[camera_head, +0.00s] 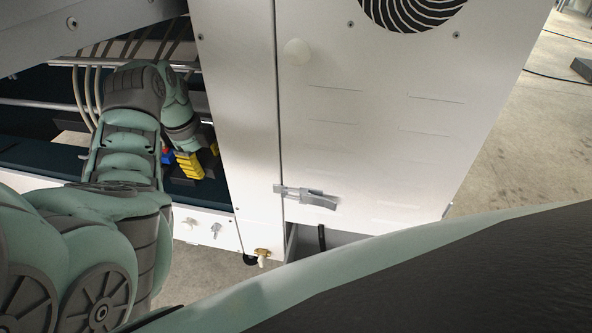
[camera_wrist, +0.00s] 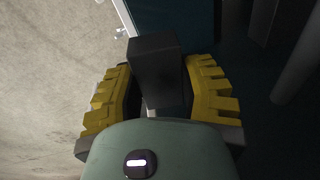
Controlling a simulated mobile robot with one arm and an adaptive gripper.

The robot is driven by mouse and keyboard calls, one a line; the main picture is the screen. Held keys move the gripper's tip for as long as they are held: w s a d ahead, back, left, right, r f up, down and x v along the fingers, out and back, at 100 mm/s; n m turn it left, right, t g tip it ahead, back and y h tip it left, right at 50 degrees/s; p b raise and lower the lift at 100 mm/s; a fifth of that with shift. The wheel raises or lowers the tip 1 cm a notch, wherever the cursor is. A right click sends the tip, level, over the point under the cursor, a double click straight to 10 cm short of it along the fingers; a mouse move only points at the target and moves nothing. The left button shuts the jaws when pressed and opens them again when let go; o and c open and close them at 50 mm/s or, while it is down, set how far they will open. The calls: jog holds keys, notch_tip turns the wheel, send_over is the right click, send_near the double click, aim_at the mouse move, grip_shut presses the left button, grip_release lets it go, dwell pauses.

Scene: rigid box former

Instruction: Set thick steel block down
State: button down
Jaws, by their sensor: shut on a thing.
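The thick steel block (camera_wrist: 155,62) is a dark, box-shaped piece in the wrist view, between the yellow fingers of my gripper (camera_wrist: 158,92). My gripper is shut on it, and the block sticks out beyond the fingertips. In the head view my gripper (camera_head: 190,165) is inside the open bay of the white machine, near its lower front edge. A dark shape beside the yellow fingers there may be the block, but it is too small and dim to tell. The block's underside is hidden, so I cannot tell whether it touches a surface.
The white cabinet door (camera_head: 365,120) with a latch stands right of the bay. Pale curved tubes (camera_head: 88,92) and rails run across the back of the bay. A dark floor (camera_head: 40,153) lies inside it. A small blue piece (camera_head: 167,156) shows beside my gripper.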

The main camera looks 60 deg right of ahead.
aim_at(203, 160)
notch_tip(203, 160, up, 9)
jog(key=p, duration=0.4)
